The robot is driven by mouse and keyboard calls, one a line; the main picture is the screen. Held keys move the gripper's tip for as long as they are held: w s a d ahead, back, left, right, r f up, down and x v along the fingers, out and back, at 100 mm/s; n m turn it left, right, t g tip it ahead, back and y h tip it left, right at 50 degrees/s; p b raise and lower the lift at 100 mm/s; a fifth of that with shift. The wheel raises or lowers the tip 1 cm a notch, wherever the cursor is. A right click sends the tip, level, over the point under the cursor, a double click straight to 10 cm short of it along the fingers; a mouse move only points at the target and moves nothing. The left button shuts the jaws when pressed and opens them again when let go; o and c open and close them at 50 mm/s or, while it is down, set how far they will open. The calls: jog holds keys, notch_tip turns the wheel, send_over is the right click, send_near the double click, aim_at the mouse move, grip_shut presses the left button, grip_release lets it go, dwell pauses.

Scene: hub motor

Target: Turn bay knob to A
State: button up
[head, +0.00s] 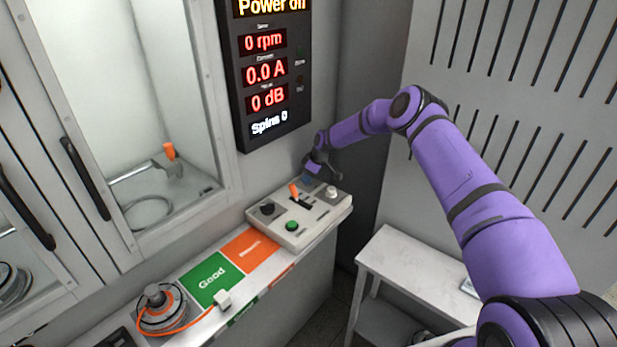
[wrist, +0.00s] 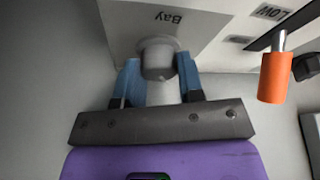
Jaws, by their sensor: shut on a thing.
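In the wrist view the bay knob (wrist: 157,58) is a grey round knob beside the printed word "Bay", which appears upside down. My gripper's two blue fingers (wrist: 158,78) stand on either side of it, shut on it. In the head view my gripper (head: 312,177) is at the back right of the grey control box (head: 308,233). It seems to cover the bay knob there. The knob's pointer and any position letters cannot be made out.
An orange-tipped lever (head: 294,190) stands close to my gripper. The display (head: 266,70) reads 0 rpm. A motor (head: 158,308) sits on the bench, left of green and orange pads.

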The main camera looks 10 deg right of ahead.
dwell(0.4)
jog(key=o, duration=0.9)
jog(key=v, duration=1)
jog(key=shift+d+r, duration=0.2)
jog(key=shift+r, duration=0.15)
